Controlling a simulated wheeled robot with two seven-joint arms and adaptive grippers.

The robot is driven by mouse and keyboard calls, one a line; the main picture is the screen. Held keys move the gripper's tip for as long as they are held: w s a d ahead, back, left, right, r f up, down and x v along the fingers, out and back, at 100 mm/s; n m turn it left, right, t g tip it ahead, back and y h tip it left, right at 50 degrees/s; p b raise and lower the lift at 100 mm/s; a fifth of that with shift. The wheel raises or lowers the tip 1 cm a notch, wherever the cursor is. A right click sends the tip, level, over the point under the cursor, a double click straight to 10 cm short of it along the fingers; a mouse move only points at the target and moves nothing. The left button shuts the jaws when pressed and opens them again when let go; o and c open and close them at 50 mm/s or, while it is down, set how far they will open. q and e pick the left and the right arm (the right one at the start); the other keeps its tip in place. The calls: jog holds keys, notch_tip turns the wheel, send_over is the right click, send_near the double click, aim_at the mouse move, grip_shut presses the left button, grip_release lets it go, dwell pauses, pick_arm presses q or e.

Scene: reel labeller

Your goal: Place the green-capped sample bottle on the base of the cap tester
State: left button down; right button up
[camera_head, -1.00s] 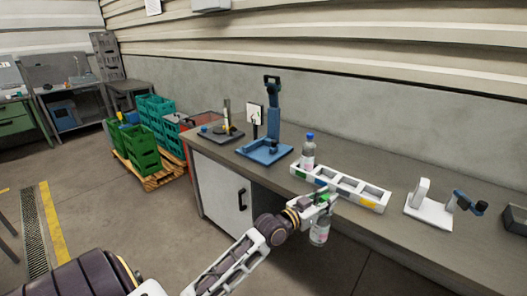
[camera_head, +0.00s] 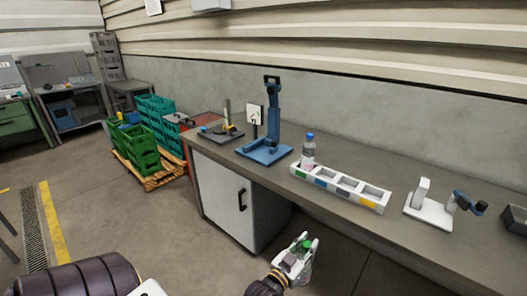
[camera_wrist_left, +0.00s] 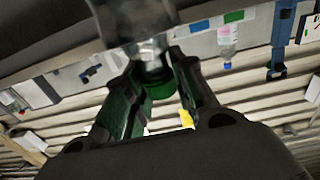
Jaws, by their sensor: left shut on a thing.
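My left gripper (camera_head: 302,246) is low in front of the bench and shut on the green-capped sample bottle. In the left wrist view the green cap (camera_wrist_left: 158,82) sits between the fingers (camera_wrist_left: 160,100), with the clear body (camera_wrist_left: 150,48) beyond it. In the head view the bottle's body is mostly hidden. The blue stand with a flat base (camera_head: 264,151) and tall column, which looks like the cap tester, stands on the bench with its base empty. My right gripper is out of view.
A white rack (camera_head: 326,183) with coloured labels holds a blue-capped bottle (camera_head: 308,153) in its left slot. A white-based device with a blue arm (camera_head: 428,211) stands to the right. A dark-based fixture (camera_head: 221,134) is left of the blue stand. The bench front edge lies between gripper and stand.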

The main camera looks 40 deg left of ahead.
aim_at(304, 254)
pick_arm(q)
jog(key=s+f, duration=0.1)
jog(key=s+f+y, duration=0.1)
jog(key=f, duration=0.1)
jog(key=shift+s+n, duration=0.15)
jog(key=shift+n, duration=0.15)
jog(key=shift+r, duration=0.1)
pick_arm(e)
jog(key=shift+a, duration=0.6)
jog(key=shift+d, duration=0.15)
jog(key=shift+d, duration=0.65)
